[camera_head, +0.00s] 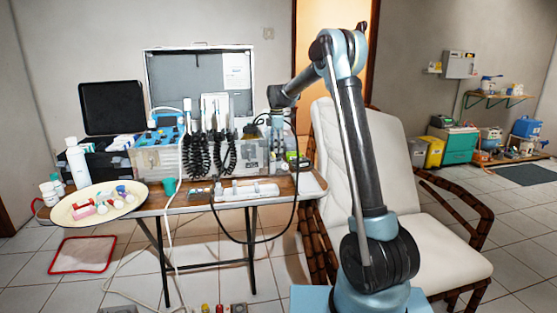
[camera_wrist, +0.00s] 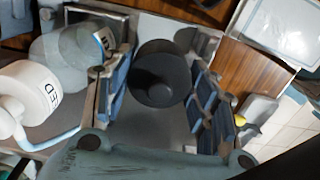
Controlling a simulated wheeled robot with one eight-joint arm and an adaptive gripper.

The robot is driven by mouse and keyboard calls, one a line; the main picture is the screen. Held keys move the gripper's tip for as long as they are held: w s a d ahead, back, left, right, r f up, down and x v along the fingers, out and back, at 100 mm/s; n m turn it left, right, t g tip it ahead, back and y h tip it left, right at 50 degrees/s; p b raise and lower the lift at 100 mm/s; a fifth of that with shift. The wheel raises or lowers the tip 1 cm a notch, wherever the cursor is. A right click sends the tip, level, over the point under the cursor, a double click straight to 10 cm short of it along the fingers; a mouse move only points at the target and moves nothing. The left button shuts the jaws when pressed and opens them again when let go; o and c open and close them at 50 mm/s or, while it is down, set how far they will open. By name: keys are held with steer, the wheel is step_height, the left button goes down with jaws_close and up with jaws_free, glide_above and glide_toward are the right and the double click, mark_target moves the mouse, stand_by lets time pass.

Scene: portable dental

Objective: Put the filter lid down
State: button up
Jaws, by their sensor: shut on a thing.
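The filter lid, a dark round cap with a central knob (camera_wrist: 158,92), sits between the two finger pads of my gripper (camera_wrist: 163,82) in the wrist view. My gripper is shut on it. In the head view my gripper (camera_head: 272,122) points down over the right end of the clear equipment case (camera_head: 158,160) on the table. The lid is too small and too hidden there to make out clearly. The wrist view shows a grey surface below the lid; I cannot tell whether the lid touches it.
A white cylinder with a label (camera_wrist: 28,90) and a translucent round container (camera_wrist: 70,58) are left of my fingers in the wrist view. Wooden tabletop (camera_wrist: 248,80) shows at right. A tray (camera_head: 80,213) and a white dental chair (camera_head: 365,150) flank the case.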

steer(key=shift+f, duration=2.55)
steer(key=o, duration=0.6)
steer(key=shift+o, duration=0.2)
